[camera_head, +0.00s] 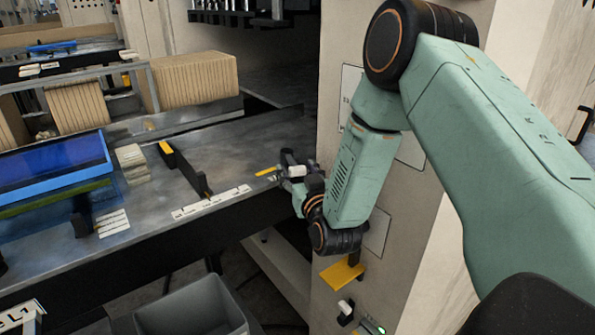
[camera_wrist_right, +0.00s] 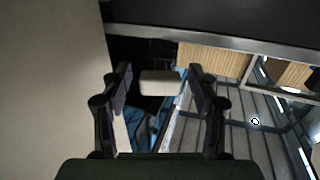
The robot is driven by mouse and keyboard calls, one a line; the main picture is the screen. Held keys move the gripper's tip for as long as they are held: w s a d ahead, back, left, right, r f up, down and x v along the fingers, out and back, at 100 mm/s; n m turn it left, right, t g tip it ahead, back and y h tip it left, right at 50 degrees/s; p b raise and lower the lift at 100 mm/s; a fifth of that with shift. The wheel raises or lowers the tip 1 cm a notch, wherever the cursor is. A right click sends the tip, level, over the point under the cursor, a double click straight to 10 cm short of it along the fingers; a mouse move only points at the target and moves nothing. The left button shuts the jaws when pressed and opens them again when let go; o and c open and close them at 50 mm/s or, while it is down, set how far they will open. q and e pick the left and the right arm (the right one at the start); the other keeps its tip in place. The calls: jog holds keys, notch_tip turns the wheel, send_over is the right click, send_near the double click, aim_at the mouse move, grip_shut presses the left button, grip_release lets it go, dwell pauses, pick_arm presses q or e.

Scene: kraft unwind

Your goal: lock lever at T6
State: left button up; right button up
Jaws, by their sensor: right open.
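My right gripper (camera_head: 290,168) is at the right end of the grey metal bench, close to the cream cabinet. In the right wrist view the gripper (camera_wrist_right: 160,75) is open, with one dark finger on each side of a pale rounded block (camera_wrist_right: 160,83). The block also shows in the head view (camera_head: 297,171); I cannot tell whether the fingers touch it. A black lever with a yellow end (camera_head: 182,167) lies across the bench to the left, apart from the gripper. A yellow piece (camera_head: 265,171) is beside the gripper. No T6 label is readable. My left gripper is out of view.
A row of white labels (camera_head: 211,202) runs along the bench's front edge. Cardboard stacks (camera_head: 195,80) are behind. A grey bin (camera_head: 195,310) is below. A yellow bracket (camera_head: 343,272) juts from the cabinet (camera_head: 352,40).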

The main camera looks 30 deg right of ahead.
jog(key=shift+a, duration=0.1)
jog(key=shift+w+f, duration=0.1)
jog(key=c, duration=0.4)
grip_shut()
